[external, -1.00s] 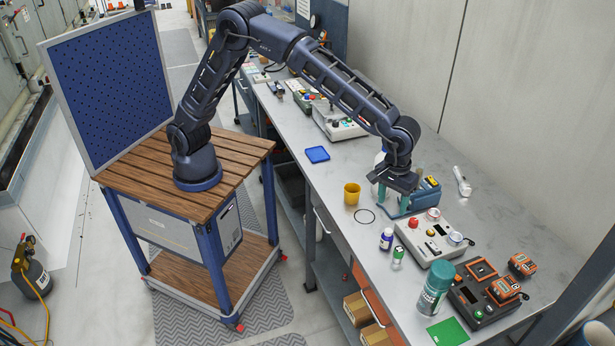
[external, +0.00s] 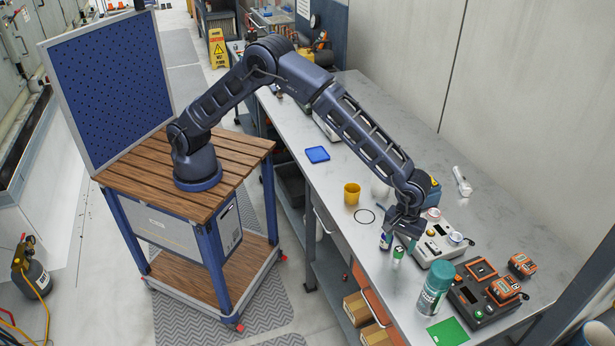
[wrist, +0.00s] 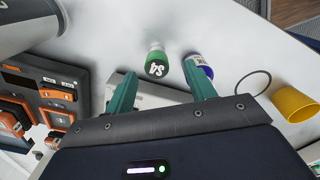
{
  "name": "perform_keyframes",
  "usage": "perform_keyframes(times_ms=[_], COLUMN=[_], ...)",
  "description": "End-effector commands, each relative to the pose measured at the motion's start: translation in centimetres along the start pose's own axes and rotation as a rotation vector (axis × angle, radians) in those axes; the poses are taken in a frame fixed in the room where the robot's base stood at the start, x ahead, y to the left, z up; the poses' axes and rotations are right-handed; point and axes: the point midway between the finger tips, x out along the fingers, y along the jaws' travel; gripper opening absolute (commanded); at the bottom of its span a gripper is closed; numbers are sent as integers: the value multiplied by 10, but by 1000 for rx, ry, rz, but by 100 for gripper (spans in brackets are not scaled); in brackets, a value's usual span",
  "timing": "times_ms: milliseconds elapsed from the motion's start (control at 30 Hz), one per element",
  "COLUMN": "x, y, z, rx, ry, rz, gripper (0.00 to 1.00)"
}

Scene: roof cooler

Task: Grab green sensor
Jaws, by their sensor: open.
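The green sensor (external: 397,255) is a small white cylinder with a green label, upright on the workbench near its front edge. In the wrist view the green sensor (wrist: 156,66) shows its dark top marked S4, between the two teal fingertips. My gripper (external: 399,240) is open and points down just above and behind it; it also shows in the wrist view (wrist: 160,74). Nothing is between the fingers' pads that I can see held. I cannot tell the exact height gap.
A purple-labelled bottle (wrist: 199,68) stands right beside my right finger in the wrist view. A grey control box (external: 440,243), a teal-lidded canister (external: 434,288), a yellow cup (external: 352,193) and a black ring (external: 365,216) are near. The bench left of the cup is mostly clear.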

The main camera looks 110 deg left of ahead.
Motion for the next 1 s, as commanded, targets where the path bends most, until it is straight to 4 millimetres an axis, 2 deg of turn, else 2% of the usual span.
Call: perform_keyframes(times_ms=[167, 400, 700, 933, 967, 1000], x=[14, 46, 52, 52, 52, 51], y=[2, 4, 4, 4, 4, 4], z=[0, 0, 0, 0, 0, 0], rx=[0, -1, 0, 0, 0, 0], ry=[-1, -1, 0, 0, 0, 0], rz=[-1, -2, 1, 0, 0, 1], gripper=[55, 55, 55, 10, 5, 5])
